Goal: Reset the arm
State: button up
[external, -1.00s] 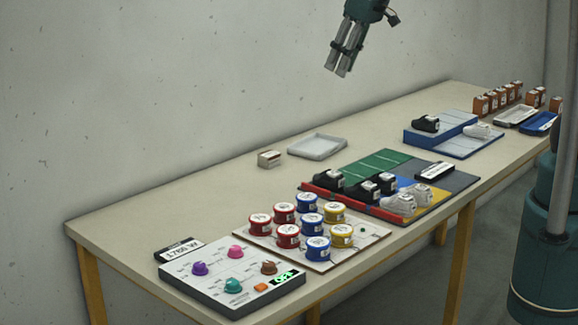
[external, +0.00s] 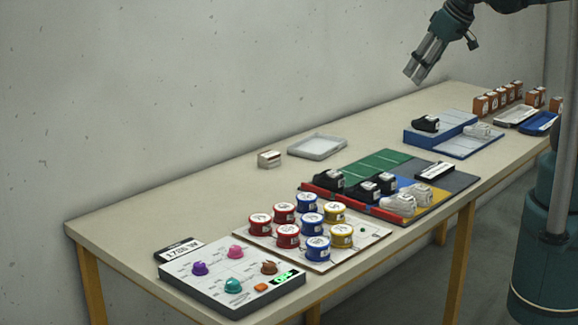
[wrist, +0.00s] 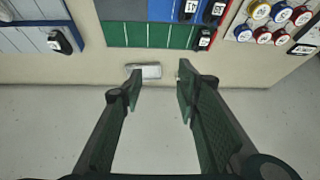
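My gripper (external: 416,75) hangs in the air above the far half of the table, clear of everything on it. In the wrist view its two fingers (wrist: 158,90) are spread apart with nothing between them, so it is open and empty. In the wrist view a pale tray (wrist: 145,71) shows beyond the fingertips, on the table below.
The table (external: 220,195) holds a dial panel (external: 232,270), a board of several colored tins (external: 300,230), a colored mat with shoes (external: 377,160), a blue stepped stand (external: 410,140), a white tray (external: 317,147) and a small box (external: 269,159). Orange boxes (external: 481,105) stand at the far end.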

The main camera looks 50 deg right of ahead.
jog(key=s+d+f+t, duration=0.1)
jog(key=s+d+f, duration=0.3)
jog(key=s+d, duration=0.2)
jog(key=shift+m+h, duration=0.3)
jog(key=shift+h, duration=0.1)
dwell(3.0)
